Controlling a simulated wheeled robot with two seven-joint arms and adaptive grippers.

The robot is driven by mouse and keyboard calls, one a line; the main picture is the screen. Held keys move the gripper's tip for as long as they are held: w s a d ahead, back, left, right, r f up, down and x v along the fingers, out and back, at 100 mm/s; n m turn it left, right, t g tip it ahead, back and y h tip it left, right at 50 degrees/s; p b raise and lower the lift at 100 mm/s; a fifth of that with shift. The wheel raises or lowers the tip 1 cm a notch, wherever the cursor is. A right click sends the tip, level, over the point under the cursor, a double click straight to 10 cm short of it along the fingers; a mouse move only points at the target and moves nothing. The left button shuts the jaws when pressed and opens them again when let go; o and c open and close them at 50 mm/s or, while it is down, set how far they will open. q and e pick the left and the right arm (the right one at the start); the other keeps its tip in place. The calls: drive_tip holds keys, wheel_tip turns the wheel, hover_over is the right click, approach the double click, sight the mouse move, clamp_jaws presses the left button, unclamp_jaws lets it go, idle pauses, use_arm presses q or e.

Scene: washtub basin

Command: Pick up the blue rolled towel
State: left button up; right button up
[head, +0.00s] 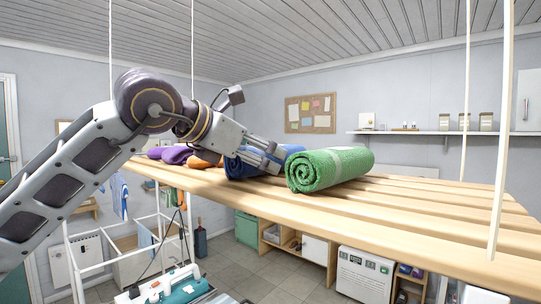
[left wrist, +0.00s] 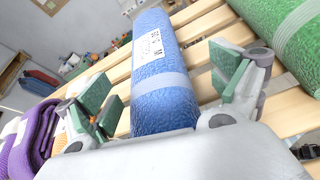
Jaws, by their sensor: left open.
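The blue rolled towel (left wrist: 165,85) lies on a slatted wooden shelf (head: 430,205). In the left wrist view it has a white label and a pale band, and it lies between the two open fingers of my left gripper (left wrist: 165,95). Its near end is hidden by the gripper body. In the head view the blue towel (head: 237,166) is partly covered by my left gripper (head: 272,158), which comes over it from the left. The green finger pads show a gap to the towel on both sides. My right gripper is not in view.
A green rolled towel (head: 330,170) lies close on the right of the blue one. Orange (head: 206,160) and purple (head: 175,155) towels lie on the left. White hanging rods (head: 502,130) rise from the shelf. The slats right of the green towel are bare.

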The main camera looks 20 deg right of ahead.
use_arm(q)
drive_tip(key=shift+x, duration=0.8)
drive_tip(key=shift+a, duration=0.1)
drive_tip(key=c, duration=1)
